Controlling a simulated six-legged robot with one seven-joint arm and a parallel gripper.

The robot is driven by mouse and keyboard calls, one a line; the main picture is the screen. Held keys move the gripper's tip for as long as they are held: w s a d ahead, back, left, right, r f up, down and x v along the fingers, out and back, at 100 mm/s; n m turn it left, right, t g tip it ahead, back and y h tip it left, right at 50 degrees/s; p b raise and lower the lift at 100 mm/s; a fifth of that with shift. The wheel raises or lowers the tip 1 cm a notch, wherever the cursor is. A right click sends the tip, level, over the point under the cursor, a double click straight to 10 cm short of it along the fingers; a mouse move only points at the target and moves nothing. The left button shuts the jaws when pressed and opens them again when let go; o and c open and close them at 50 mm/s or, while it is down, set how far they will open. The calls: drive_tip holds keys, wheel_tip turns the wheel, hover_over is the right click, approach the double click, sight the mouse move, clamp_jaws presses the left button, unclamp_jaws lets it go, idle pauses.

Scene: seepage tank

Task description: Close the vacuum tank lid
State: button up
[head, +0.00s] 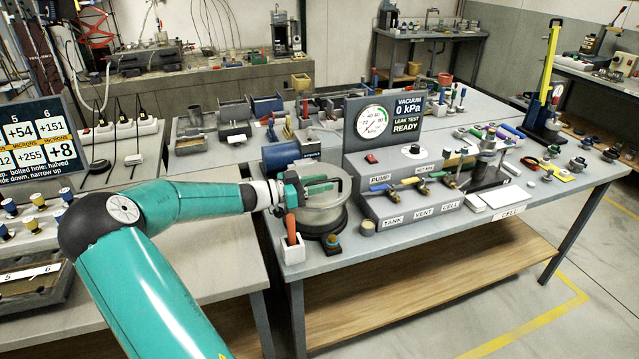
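The vacuum tank (322,216) is a squat, pale metal cylinder near the front left corner of the grey bench. A round, pale lid-like piece (340,180) shows at its top; I cannot tell whether it is seated or raised. My gripper (305,187) reaches in from the left and is at the tank's upper left side, overlapping the rim in the view. Dark and teal parts at the gripper hide part of the lid edge. Whether the fingers are open, shut or touching the lid is too small to tell.
A control box (400,205) with coloured TANK, VENT and CELL valves stands right of the tank. A display (408,108) behind it reads 0 kPa and LEAK TEST READY. A red-handled tool in a white holder (292,248) stands front left of the tank.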

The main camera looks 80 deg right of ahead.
drive_tip(key=v, duration=1.3)
drive_tip(key=shift+w+a, duration=0.15)
drive_tip(key=shift+w, duration=0.1)
